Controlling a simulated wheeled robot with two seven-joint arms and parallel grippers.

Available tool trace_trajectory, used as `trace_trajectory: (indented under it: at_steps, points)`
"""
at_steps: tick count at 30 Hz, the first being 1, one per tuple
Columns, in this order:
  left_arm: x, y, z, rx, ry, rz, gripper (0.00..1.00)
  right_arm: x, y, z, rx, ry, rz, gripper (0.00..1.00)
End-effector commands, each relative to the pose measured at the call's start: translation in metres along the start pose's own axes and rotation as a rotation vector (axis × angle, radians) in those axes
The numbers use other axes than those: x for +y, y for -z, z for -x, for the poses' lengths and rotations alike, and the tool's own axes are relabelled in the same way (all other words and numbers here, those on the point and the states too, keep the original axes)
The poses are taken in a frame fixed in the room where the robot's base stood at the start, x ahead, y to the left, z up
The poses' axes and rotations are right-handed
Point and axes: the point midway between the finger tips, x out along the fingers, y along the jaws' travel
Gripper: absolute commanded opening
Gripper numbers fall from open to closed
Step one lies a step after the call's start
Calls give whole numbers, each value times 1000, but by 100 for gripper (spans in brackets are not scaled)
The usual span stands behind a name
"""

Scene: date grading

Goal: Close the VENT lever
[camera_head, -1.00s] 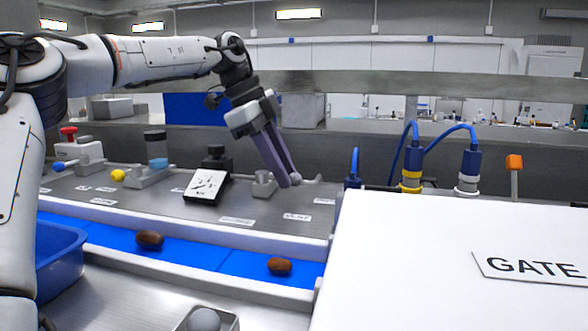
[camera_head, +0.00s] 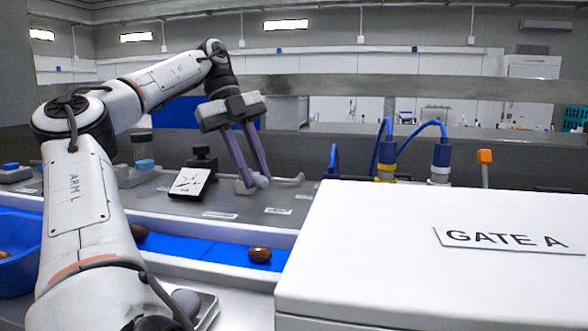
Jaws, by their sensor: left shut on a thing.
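The VENT lever (camera_head: 261,181) is a small grey handle with a rounded end on a metal bracket (camera_head: 289,181), on the grey panel behind the blue belt. Its label (camera_head: 278,211) lies on the panel in front of it. My left gripper (camera_head: 257,179) reaches down from above, with its purple fingers shut on the lever's end. The fingers hide part of the lever, so its exact angle is hard to tell. My right gripper is not in view.
Brown dates (camera_head: 260,254) lie on the blue belt (camera_head: 205,250). A large white GATE A box (camera_head: 400,240) fills the right front. Blue hoses and connectors (camera_head: 440,157) stand behind it. A blue bin (camera_head: 20,265) is at far left.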

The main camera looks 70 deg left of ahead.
Motion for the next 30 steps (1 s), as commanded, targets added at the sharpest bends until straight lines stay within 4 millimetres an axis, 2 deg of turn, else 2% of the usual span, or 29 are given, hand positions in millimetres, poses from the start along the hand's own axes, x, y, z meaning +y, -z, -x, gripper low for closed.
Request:
trace_trajectory:
  at_steps: [1, 6, 18, 30]
  points:
    - [6, -1, 6, 9, -14, -30, 0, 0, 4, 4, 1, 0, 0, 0]
    - [16, -4, 9, 37, -76, -167, 0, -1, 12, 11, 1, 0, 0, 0]
    - [15, -4, 8, 103, -225, -509, 0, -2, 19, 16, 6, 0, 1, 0]
    - [20, -9, 12, 143, -303, -716, 0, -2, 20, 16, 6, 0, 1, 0]
